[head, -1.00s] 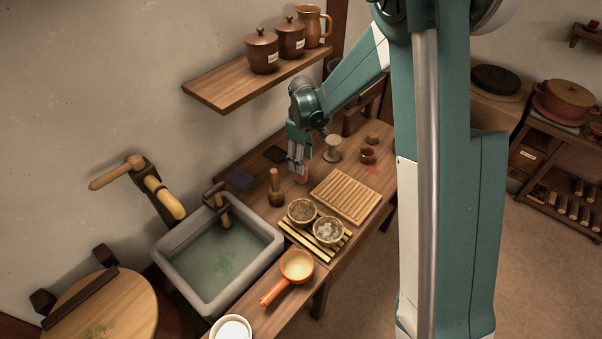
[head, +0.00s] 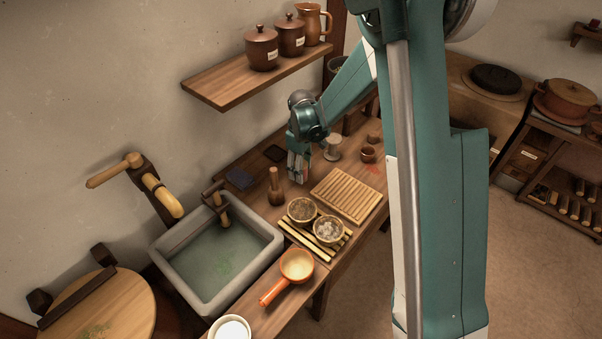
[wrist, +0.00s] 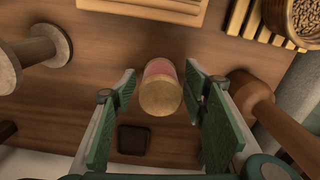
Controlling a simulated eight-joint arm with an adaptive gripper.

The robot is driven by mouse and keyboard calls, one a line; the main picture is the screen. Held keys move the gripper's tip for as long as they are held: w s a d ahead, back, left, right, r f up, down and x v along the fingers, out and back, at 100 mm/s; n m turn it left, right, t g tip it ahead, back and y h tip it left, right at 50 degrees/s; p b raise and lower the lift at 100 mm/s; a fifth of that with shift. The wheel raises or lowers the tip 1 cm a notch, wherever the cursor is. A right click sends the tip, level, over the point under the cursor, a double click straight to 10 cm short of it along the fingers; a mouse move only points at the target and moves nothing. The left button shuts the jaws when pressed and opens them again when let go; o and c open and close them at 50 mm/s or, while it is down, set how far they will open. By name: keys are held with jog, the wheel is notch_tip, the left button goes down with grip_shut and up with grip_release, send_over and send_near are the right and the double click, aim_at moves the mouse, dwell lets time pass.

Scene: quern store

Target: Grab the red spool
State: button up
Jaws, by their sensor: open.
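The red spool (wrist: 160,87) stands on the wooden table in the wrist view, with a tan round top and a reddish side. My gripper (wrist: 160,95) is open, with one green-padded finger on each side of the spool and a visible gap to each. In the head view my gripper (head: 298,170) is low over the table, and the spool is mostly hidden behind its fingers.
A pale spool (wrist: 35,55) stands to the left in the wrist view. A wooden pestle-like piece (wrist: 262,105) stands close to the right finger. A slatted board (head: 346,195), two bowls (head: 302,210) and a stone sink (head: 270,240) are nearby.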

jog(key=shift+f, duration=0.65)
jog(key=shift+c, duration=0.5)
jog(key=c, duration=0.8)
jog(key=shift+r+p, duration=0.9)
jog(key=shift+r, duration=4.15)
